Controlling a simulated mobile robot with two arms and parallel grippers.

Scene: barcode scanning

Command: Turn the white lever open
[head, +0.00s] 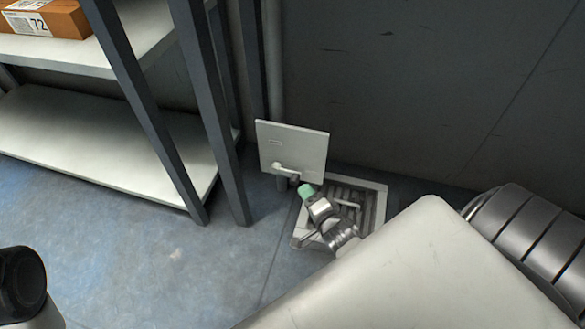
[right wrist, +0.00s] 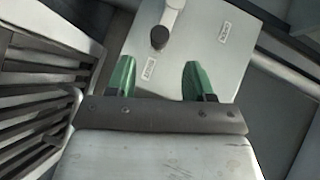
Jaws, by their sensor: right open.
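The white lever (head: 285,169) sticks out from the lower part of a square white panel (head: 300,143) by the wall, in the head view. In the right wrist view the lever (right wrist: 171,18) is white with a dark round end (right wrist: 159,38), in front of the white panel (right wrist: 210,50) with its small labels. My right gripper (head: 305,190) is just below and right of the lever in the head view. In the right wrist view its green fingers (right wrist: 160,80) are apart and empty, with the lever's dark end beyond the gap between them. My left gripper is not in view.
A slatted grate (head: 372,205) in a pale frame lies on the floor under my right gripper. A metal shelf (head: 90,145) stands at left, with a cardboard box (head: 45,18) on top. A vertical pipe (head: 273,60) runs behind the panel. The blue floor (head: 150,260) at front left is clear.

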